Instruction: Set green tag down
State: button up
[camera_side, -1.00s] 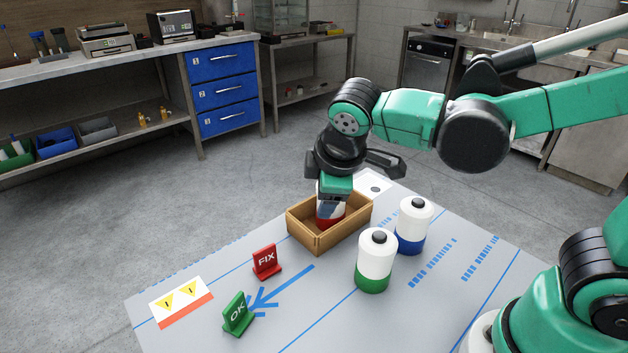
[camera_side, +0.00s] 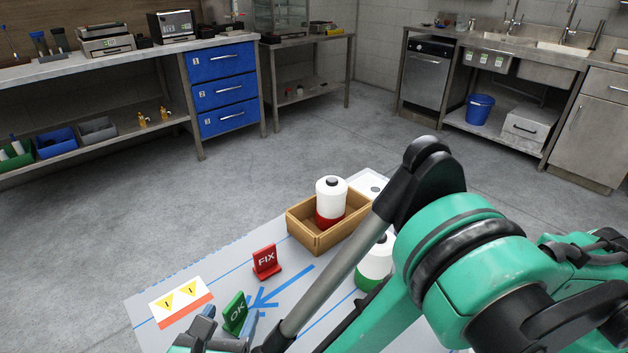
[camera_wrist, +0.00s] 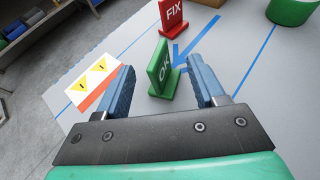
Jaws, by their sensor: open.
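The green OK tag (camera_side: 235,314) stands upright on the grey work table (camera_side: 215,283), near its front left. In the wrist view the tag (camera_wrist: 161,68) stands between and a little beyond the two blue fingertips of my gripper (camera_wrist: 163,88). My gripper is open and holds nothing. In the side view my gripper (camera_side: 230,322) is at the lower edge, beside the tag, partly hidden by my arm. I cannot tell whether a finger touches the tag.
A red FIX tag (camera_side: 266,261) stands behind the green tag. A wooden box (camera_side: 306,237) holds a red-based white canister (camera_side: 331,197). A green-based canister (camera_side: 375,262) is partly behind my arm. A warning card (camera_side: 181,300) lies at left. A blue arrow (camera_side: 283,288) marks the table.

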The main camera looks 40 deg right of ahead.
aim_at(232, 312)
jog(key=shift+x, duration=2.35)
grip_shut()
